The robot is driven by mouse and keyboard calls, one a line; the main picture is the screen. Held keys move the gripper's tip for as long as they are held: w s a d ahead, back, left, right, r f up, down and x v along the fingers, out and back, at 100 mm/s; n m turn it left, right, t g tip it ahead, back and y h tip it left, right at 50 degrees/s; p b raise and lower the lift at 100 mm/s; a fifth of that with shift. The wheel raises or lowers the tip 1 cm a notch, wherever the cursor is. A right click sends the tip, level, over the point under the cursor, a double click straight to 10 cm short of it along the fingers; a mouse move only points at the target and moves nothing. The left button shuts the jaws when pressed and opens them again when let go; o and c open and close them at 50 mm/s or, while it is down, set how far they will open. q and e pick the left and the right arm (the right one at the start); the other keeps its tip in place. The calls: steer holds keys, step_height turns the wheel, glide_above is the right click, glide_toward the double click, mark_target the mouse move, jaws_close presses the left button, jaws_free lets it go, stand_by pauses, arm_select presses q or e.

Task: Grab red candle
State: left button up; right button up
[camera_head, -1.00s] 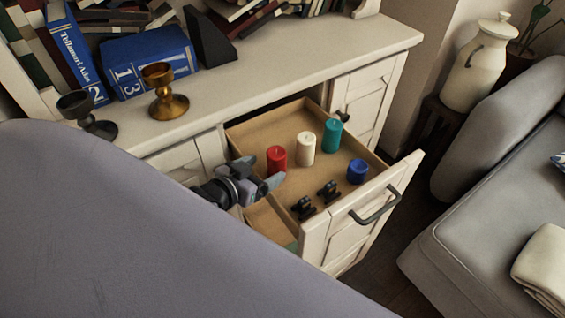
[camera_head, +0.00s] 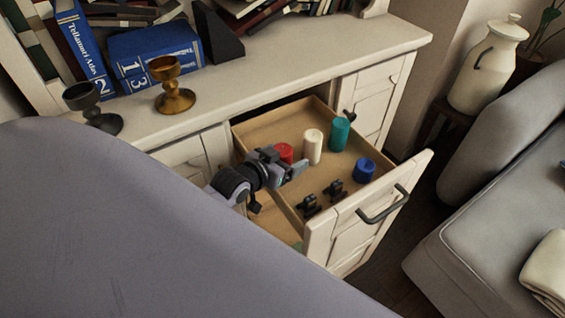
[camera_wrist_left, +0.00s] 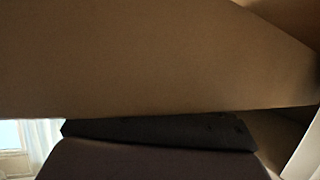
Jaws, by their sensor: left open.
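The red candle (camera_head: 285,151) stands upright in the open drawer (camera_head: 262,129), leftmost of a row of candles. Its lower part is hidden behind my left gripper (camera_head: 291,171) in the head view. This gripper is open and empty, at the drawer's left side and on the near side of the red candle; I cannot tell whether it touches the candle. The left wrist view shows a plain brown surface (camera_wrist_left: 150,55) and a dark part of my gripper below it, with no candle visible. My right gripper is not in view.
A white candle (camera_head: 312,147), a teal candle (camera_head: 339,134) and a blue candle (camera_head: 365,169) stand in the drawer. Small black objects (camera_head: 322,196) lie near its front panel. Goblets (camera_head: 174,90) stand on the cabinet top. A grey sofa (camera_head: 490,240) is at right.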

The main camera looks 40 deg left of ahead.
arm_select(q)
steer(key=shift+w, duration=0.1)
steer(key=c, duration=1.1)
steer(key=shift+r, duration=0.1)
